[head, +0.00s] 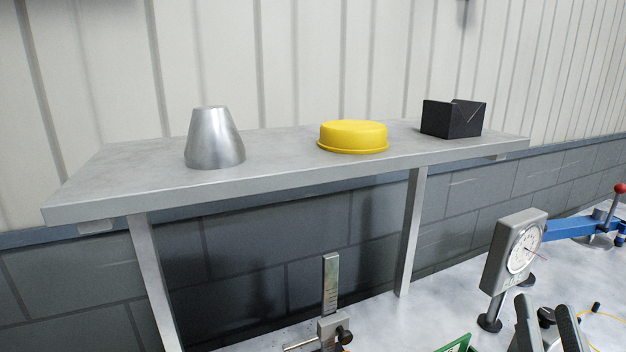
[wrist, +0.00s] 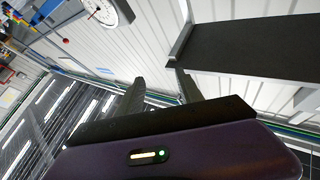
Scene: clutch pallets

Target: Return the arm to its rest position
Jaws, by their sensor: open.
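My gripper (head: 548,328) shows at the bottom right of the head view, with its two dark fingers apart and nothing between them. In the wrist view my gripper (wrist: 158,88) is also open and empty, its fingers pointing away from the dark purple body. The rest of my arm is out of the head view. In the head view the gripper is below and to the right of the grey shelf, near the dial gauge (head: 522,250). I cannot tell if it touches anything.
The grey shelf (head: 280,178) holds a metal cone (head: 214,138), a yellow round lid (head: 352,137) and a black open box (head: 453,119). Below are a metal height stand (head: 330,285), a blue arm with a red knob (head: 575,228) and a green item (head: 457,344).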

